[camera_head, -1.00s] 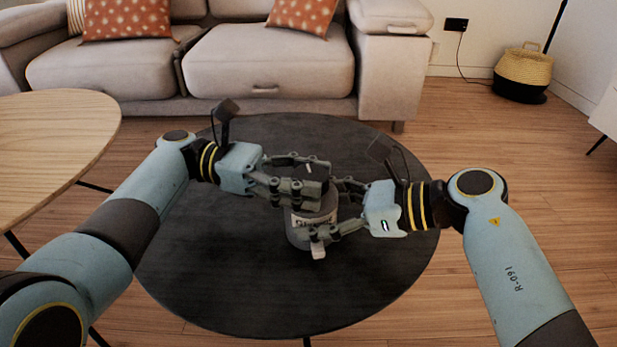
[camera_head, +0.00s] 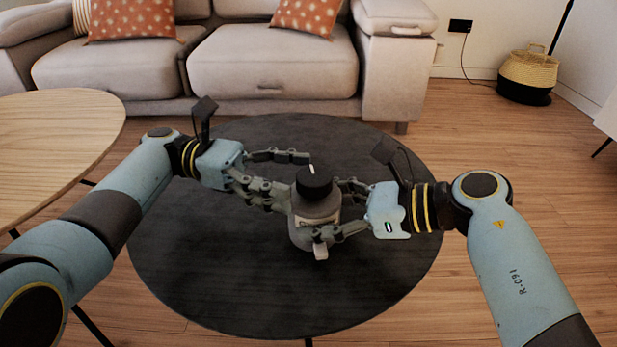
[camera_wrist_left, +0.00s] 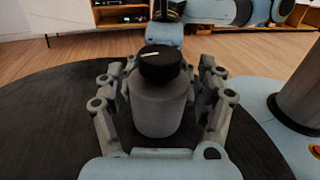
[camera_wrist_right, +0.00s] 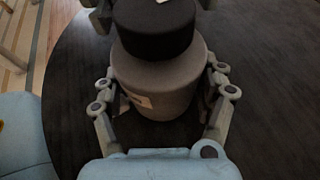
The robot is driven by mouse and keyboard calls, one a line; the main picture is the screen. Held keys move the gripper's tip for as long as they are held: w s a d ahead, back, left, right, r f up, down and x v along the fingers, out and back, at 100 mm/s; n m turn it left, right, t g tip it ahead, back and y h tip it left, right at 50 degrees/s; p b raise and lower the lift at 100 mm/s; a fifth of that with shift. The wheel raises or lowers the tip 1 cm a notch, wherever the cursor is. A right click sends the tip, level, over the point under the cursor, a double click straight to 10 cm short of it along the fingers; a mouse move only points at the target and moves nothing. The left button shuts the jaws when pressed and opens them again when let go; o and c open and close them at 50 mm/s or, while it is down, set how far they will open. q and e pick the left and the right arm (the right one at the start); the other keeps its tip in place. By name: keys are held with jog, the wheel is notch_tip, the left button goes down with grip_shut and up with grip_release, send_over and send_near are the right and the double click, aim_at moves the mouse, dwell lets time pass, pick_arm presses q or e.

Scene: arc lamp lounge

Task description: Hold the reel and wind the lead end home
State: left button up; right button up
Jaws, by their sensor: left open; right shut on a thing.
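The reel (camera_head: 314,207) is a grey rounded body with a black knob (camera_head: 314,183) on top that carries a white mark. It stands upright on the dark round table; a small pale tab, perhaps the lead end (camera_head: 320,251), shows low at its front. My right gripper (camera_head: 335,214) is shut on the reel's body from the right; the right wrist view shows its fingers on both sides of the body (camera_wrist_right: 165,85). My left gripper (camera_head: 292,180) is open at the left of the reel. In the left wrist view the knob (camera_wrist_left: 160,66) and body stand between its spread fingers, with gaps.
The dark round table (camera_head: 220,270) is otherwise bare around the reel. A wooden table (camera_head: 50,130) is at the left, a sofa (camera_head: 270,70) behind, and a basket (camera_head: 526,75) at the far right.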

pick_arm(q)
jog(key=v, duration=0.8)
jog(key=shift+a, duration=0.1)
pick_arm(e)
jog(key=o, duration=1.6)
jog(key=shift+c, duration=0.2)
